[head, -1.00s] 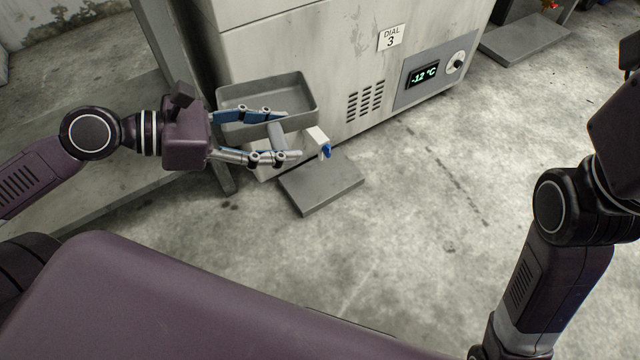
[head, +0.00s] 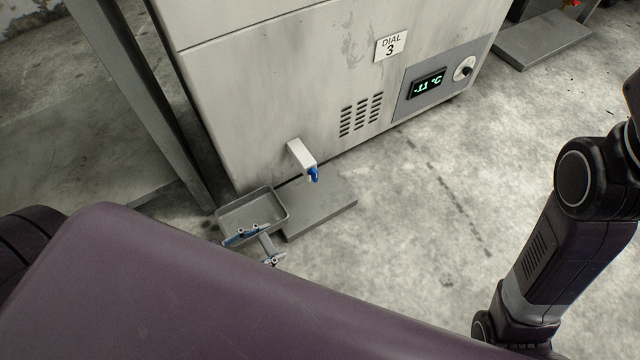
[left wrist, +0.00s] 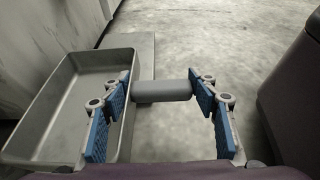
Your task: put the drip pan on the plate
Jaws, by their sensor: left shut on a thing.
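The drip pan (head: 250,206) is a grey, empty rectangular tray with a round bar handle; it also shows at the left of the left wrist view (left wrist: 62,100). My left gripper (head: 256,246) is shut on the handle (left wrist: 162,91), one finger on each end. The plate (head: 325,207) is a flat grey slab on the floor at the foot of the machine. The pan is beside the plate's left end and hides part of its edge. I cannot tell whether the pan touches the floor or plate. My right gripper is out of view.
A white spout with a blue tap (head: 304,160) juts from the machine (head: 290,80) above the plate. A grey post (head: 145,110) stands left of the pan. A second slab (head: 543,38) lies far right. The floor right of the plate is clear.

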